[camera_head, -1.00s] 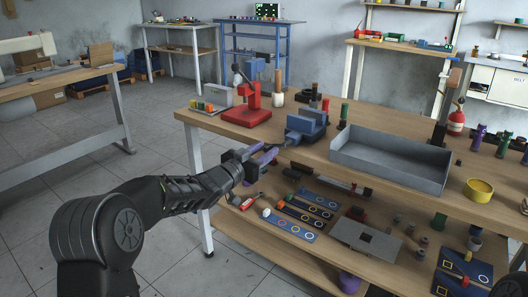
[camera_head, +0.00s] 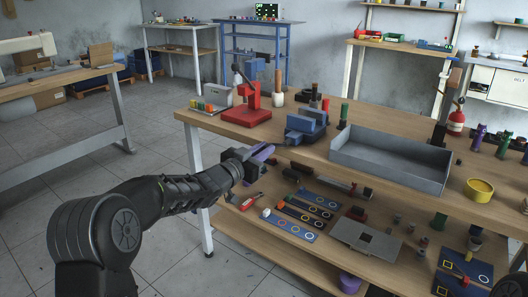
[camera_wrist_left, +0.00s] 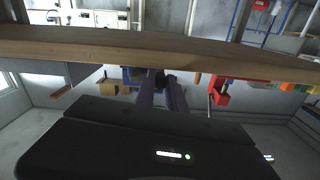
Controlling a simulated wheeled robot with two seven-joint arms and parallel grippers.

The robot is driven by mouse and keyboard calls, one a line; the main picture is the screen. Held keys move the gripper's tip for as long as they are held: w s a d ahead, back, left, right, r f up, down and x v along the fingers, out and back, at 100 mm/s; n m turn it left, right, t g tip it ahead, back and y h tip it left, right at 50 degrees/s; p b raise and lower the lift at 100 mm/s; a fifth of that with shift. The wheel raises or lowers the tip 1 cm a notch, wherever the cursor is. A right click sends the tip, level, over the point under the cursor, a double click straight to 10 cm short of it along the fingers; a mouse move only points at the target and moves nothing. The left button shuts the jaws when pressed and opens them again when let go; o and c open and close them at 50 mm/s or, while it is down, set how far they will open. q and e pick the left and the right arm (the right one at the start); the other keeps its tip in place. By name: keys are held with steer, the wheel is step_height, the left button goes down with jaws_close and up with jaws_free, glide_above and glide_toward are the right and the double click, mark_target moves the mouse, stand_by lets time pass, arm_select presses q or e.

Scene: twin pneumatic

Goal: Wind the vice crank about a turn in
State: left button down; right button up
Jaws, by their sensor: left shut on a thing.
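The blue vice (camera_head: 306,124) stands at the front edge of the workbench, left of the grey tray. My left gripper (camera_head: 266,152), with purple fingers, reaches the vice's front side at the bench edge. In the left wrist view its two fingers (camera_wrist_left: 161,88) are close together, around a small dark part in front of the vice (camera_wrist_left: 129,75). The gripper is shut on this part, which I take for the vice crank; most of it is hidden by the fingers. My right gripper is not in view.
A red press (camera_head: 252,102) stands left of the vice. The grey tray (camera_head: 390,168) lies to the right. The lower shelf (camera_head: 262,240) below my left gripper holds several cards and small parts. The floor at left is clear.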

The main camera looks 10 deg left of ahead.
arm_select(q)
steer(key=shift+r+m, duration=0.15)
steer(key=shift+m, duration=0.35)
steer(key=c, duration=1.4)
jaws_free()
steer(key=v, duration=0.8)
steer(key=shift+w, duration=0.1)
